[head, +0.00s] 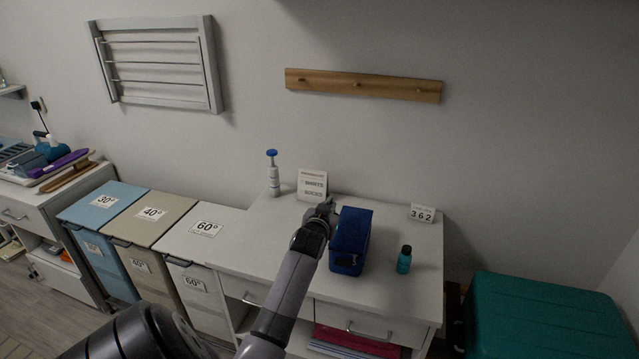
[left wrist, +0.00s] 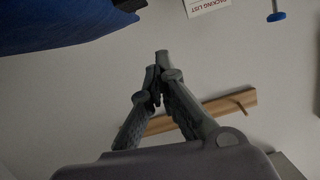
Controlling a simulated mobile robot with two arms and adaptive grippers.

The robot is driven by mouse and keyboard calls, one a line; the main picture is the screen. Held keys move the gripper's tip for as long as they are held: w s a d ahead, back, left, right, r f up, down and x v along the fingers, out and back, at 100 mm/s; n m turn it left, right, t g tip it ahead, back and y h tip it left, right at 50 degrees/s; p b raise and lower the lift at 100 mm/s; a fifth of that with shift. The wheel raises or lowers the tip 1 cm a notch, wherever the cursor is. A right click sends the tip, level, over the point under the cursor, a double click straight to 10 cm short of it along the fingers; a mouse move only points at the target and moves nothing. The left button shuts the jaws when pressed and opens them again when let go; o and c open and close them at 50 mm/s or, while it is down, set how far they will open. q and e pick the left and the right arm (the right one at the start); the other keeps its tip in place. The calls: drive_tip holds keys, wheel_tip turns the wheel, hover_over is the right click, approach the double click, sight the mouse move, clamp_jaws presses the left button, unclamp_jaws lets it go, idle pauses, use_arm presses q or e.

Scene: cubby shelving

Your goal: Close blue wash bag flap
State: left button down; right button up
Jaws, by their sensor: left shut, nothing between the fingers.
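The blue wash bag (head: 349,243) stands on the white cabinet top in the head view. Its upper side looks dark blue, and I cannot tell from here how far the flap is closed. My left gripper (head: 328,208) is at the bag's upper left, close beside its back end; I cannot tell whether it touches. In the left wrist view the left gripper (left wrist: 163,62) has its fingertips together with nothing between them. Part of the blue wash bag (left wrist: 60,22) fills the upper left of that view, apart from the fingertips. My right gripper is not in view.
On the white cabinet top (head: 285,235) stand a teal bottle (head: 404,260), a number card (head: 421,214), a packing list sign (head: 312,186) and a blue-topped pump bottle (head: 273,175). Laundry bins (head: 150,215) stand left, a teal box (head: 540,310) right. A wooden peg rail (head: 363,85) hangs behind.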

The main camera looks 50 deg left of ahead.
use_arm(q)
drive_tip(key=b+v, duration=0.2)
drive_tip(key=v, duration=0.7)
drive_tip(key=shift+s, duration=0.45)
drive_tip(key=shift+f, duration=0.1)
